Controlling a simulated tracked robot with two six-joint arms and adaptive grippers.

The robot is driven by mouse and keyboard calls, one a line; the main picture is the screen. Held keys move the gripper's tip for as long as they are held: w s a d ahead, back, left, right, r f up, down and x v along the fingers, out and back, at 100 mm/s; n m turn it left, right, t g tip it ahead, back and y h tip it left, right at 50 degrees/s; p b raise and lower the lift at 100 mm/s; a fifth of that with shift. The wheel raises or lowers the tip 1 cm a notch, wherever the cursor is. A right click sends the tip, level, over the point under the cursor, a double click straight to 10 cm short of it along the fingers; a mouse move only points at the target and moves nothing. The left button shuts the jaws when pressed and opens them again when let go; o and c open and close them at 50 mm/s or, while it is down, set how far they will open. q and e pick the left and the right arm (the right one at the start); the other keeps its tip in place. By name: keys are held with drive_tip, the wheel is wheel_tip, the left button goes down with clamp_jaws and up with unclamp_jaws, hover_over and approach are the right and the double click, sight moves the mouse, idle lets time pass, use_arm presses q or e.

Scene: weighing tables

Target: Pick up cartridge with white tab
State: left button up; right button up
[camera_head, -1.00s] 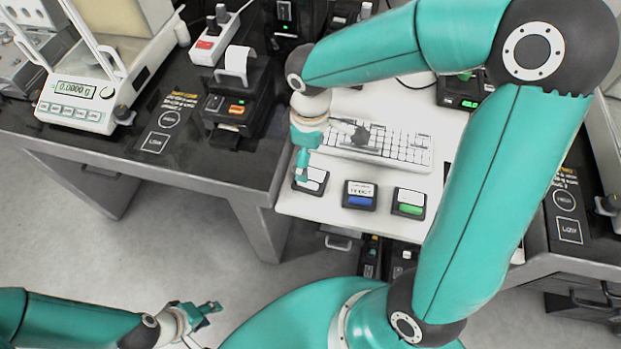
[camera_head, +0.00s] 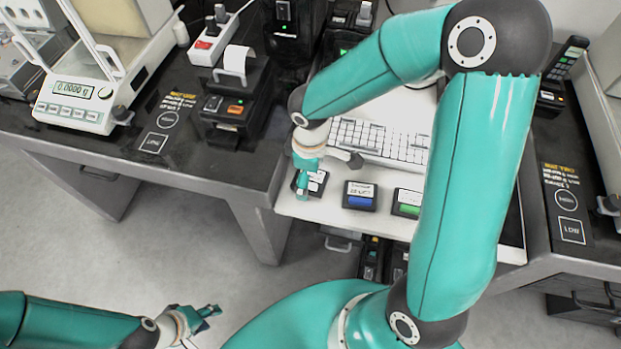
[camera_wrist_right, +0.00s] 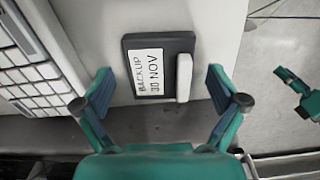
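The cartridge with the white tab (camera_wrist_right: 184,78) lies flat on the white tray, a dark block labelled "BACKUP 30 NOV" in the right wrist view. In the head view this cartridge (camera_head: 316,183) is partly hidden by my right gripper (camera_head: 303,185). In the right wrist view my right gripper (camera_wrist_right: 160,95) is open, with one finger to each side of the cartridge and nothing between them gripped. My left gripper (camera_head: 207,314) hangs over the floor at the lower left, away from the tables, empty, and its fingers look apart.
A blue-tab cartridge (camera_head: 359,196) and a green-tab cartridge (camera_head: 408,203) stand to the right in the same row. A keyboard (camera_head: 378,142) lies behind them on the white tray (camera_head: 385,223). A label printer (camera_head: 236,101) and balance (camera_head: 85,98) stand on the left.

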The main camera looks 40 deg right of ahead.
drive_tip(key=c, duration=1.1)
drive_tip(key=shift+r, duration=0.1)
